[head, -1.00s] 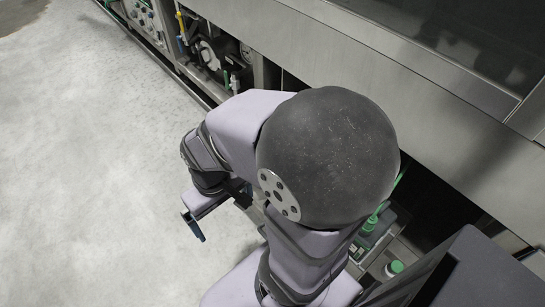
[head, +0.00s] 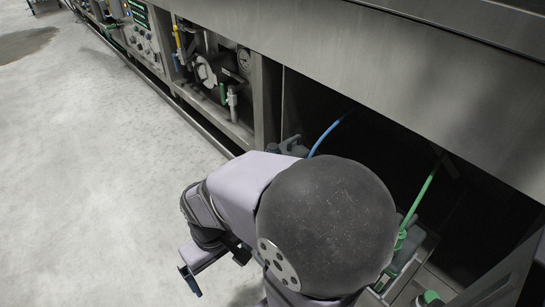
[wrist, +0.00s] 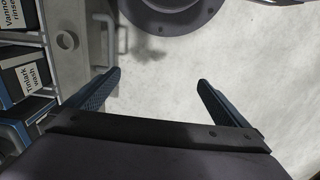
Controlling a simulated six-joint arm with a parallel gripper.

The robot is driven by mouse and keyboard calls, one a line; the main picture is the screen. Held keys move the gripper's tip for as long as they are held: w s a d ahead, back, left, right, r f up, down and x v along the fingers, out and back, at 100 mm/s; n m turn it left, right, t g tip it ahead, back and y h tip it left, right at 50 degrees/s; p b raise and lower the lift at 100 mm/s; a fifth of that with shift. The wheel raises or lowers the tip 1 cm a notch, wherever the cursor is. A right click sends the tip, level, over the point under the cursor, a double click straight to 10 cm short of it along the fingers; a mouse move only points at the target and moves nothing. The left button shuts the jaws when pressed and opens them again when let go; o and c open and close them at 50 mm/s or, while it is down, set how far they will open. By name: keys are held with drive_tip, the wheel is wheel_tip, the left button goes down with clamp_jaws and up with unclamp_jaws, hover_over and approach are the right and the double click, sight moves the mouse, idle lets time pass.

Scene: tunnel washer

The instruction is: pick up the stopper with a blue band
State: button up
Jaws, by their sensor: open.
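I cannot make out a stopper with a blue band in either view. A blue hose (head: 328,133) rises behind my arm in the head view, beside a dark grey container top (head: 293,147); its lower end is hidden. My gripper (wrist: 158,80) is open in the wrist view, its two dark blue fingers apart with nothing between them but pale floor. In the head view, one finger of my gripper (head: 190,280) shows over the floor at the lower left, away from the containers.
A green hose (head: 418,203) runs down to a green fitting (head: 399,241) at the right, with a green cap (head: 430,297) lower. Labelled containers (wrist: 22,77) stand at the wrist view's left. The steel washer panel (head: 390,80) overhangs a dark recess. Floor (head: 90,190) is clear.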

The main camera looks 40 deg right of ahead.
idle(0.4)
drive_tip(key=c, duration=1.3)
drive_tip(key=shift+w, duration=0.1)
